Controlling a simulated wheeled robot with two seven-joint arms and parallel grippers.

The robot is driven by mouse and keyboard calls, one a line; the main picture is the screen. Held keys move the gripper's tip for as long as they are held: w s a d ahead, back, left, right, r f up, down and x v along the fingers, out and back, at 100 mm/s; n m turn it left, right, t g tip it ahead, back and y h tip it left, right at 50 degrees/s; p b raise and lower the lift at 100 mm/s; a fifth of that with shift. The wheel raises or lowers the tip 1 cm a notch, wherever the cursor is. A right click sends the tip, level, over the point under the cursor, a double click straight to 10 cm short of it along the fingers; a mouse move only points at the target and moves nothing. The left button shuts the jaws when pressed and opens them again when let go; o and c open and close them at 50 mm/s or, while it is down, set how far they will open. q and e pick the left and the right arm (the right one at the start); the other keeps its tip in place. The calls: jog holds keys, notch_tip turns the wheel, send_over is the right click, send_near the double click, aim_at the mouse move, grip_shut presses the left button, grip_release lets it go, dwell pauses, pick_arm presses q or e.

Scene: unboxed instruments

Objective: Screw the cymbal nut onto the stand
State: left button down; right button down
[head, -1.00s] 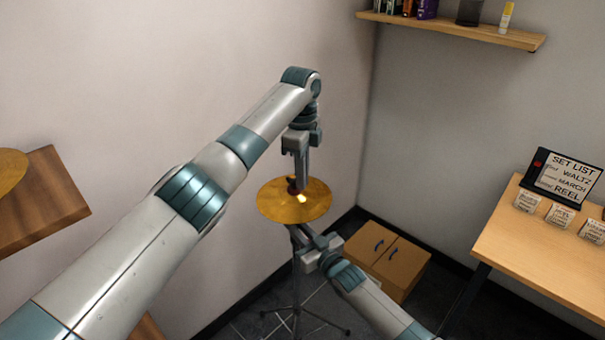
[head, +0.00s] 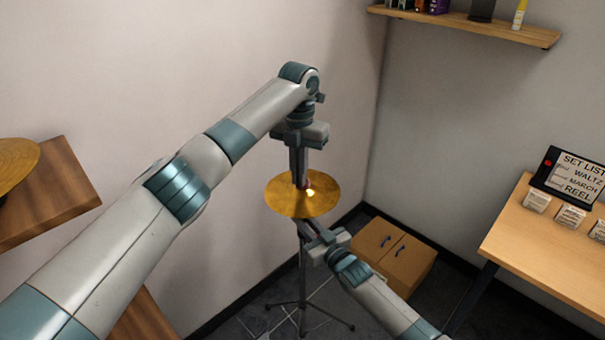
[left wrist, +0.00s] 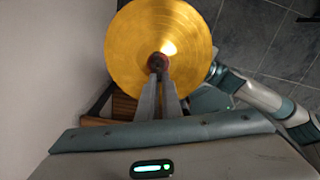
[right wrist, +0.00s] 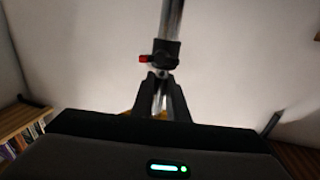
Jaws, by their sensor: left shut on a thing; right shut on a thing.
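The gold cymbal (head: 326,198) sits roughly level on top of the stand (head: 302,275). My left gripper (head: 300,183) points down over its centre, shut on the dark red cymbal nut, which its fingers mostly hide. The nut (left wrist: 157,61) shows between the fingertips in the left wrist view, at the middle of the cymbal (left wrist: 135,40). My right gripper (head: 306,232) is just below the cymbal, shut on the stand. In the right wrist view its fingers (right wrist: 160,88) close around the stand's pole by a black clamp (right wrist: 166,52) with a red knob. The nut's threads are hidden.
A wall shelf (head: 480,22) is at the upper right. A table (head: 530,240) with a set list sign (head: 572,176) is at the right. Another cymbal (head: 14,162) lies on a wooden surface (head: 62,185) at the left.

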pick_arm(q)
jog(key=shift+w+a+m, duration=0.2)
jog(key=shift+m, duration=0.3)
jog(key=c, duration=2)
grip_release()
jog(key=shift+o, duration=0.3)
jog(key=shift+d, duration=0.1)
jog(key=shift+s+r, duration=0.1)
jog(key=shift+r, duration=2.15)
